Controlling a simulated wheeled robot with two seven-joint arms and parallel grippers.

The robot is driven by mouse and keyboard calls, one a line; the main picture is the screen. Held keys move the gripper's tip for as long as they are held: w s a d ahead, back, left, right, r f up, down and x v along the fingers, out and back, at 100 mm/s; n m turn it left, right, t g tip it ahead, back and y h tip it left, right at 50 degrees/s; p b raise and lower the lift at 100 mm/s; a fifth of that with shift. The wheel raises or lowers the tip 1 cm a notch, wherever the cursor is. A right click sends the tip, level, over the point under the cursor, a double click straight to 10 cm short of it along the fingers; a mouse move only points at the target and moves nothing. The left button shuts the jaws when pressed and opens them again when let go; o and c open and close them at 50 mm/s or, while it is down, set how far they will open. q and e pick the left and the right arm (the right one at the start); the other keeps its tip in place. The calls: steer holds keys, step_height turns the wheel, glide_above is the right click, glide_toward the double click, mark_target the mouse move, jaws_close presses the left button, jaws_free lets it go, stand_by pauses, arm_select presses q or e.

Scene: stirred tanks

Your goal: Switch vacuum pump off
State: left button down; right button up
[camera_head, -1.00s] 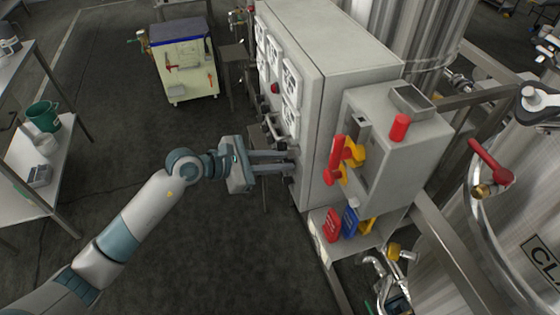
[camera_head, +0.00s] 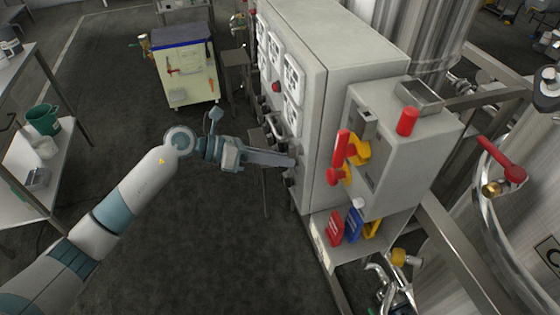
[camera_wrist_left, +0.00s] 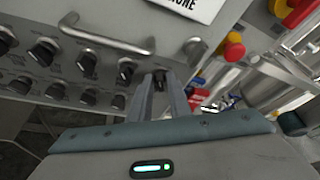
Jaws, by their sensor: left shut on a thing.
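My left gripper (camera_head: 290,160) reaches the front of the grey control cabinet (camera_head: 355,50). In the left wrist view its two fingers (camera_wrist_left: 160,82) are closed on a small black rotary knob (camera_wrist_left: 158,76) at the end of a row of knobs. The fingers hide most of this knob, so its pointer and label cannot be read. The nearby black knobs (camera_wrist_left: 126,70) and (camera_wrist_left: 87,63) are free of the gripper. My right gripper is not in view.
A metal handle (camera_wrist_left: 105,38) runs along the panel above the knobs. A box with a red and yellow switch (camera_head: 345,152) adjoins the cabinet at right. Steel tanks stand behind. A cream cart (camera_head: 188,75) stands at the back; open floor lies left of the cabinet.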

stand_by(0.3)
arm_select(q)
steer(key=c, duration=1.9)
jaws_free()
steer(key=shift+o, duration=0.2)
steer(key=shift+a, duration=0.1)
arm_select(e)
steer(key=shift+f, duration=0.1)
arm_select(q)
steer(key=b+v, duration=0.6)
steer(key=v, duration=1.1)
steer(key=shift+w+a, duration=0.2)
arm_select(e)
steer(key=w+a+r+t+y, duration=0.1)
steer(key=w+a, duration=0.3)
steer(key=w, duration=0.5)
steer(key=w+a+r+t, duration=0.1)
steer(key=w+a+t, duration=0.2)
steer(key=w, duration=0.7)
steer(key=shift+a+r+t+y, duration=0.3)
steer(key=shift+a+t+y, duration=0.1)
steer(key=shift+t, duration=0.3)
arm_select(q)
steer(key=shift+f, duration=0.15)
